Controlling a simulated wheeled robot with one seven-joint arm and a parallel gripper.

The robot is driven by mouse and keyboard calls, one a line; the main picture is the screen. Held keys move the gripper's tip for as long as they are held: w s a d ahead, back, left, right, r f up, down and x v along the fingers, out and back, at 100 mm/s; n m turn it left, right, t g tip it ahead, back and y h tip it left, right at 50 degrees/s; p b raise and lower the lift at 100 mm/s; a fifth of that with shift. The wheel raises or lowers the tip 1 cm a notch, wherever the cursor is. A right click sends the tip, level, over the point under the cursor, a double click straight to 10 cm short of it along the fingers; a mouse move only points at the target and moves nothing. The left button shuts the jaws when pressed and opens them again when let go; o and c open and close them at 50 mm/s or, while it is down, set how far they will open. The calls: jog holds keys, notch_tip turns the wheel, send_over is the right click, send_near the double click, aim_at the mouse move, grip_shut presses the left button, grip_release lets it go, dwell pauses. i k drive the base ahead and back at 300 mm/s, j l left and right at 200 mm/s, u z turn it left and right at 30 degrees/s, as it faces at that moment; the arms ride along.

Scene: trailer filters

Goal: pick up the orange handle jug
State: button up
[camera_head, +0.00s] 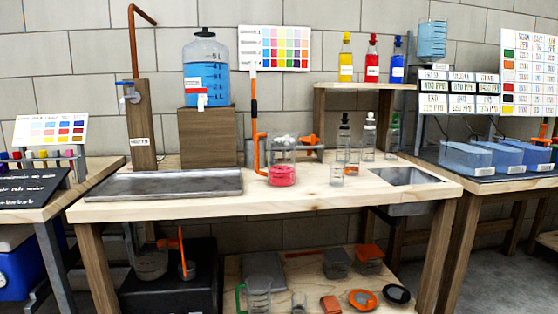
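A clear jug (283,160) stands upright on the wooden bench (310,193), near its middle. It has pink contents in its lower part and an orange handle (262,155) on its left side. A grey-white lump shows at its top, though I cannot tell whether it is in the jug or behind it. An orange piece shows just right of the jug, and I cannot tell what it belongs to. My gripper is not in view.
A glass cup (338,174) and dropper bottles (344,140) stand right of the jug. A tall orange and white rod (254,110) rises behind it. A metal tray (165,184) lies left and a sink (402,176) right. The bench front is clear. A green-handled jug (258,298) sits below.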

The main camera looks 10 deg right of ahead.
aim_at(281, 143)
jog(key=z, duration=0.2)
jog(key=i+j+z, duration=0.15)
jog(key=z, duration=0.15)
jog(key=i+j+z, duration=0.25)
jog(key=j, duration=0.2)
jog(key=j+z, duration=0.3)
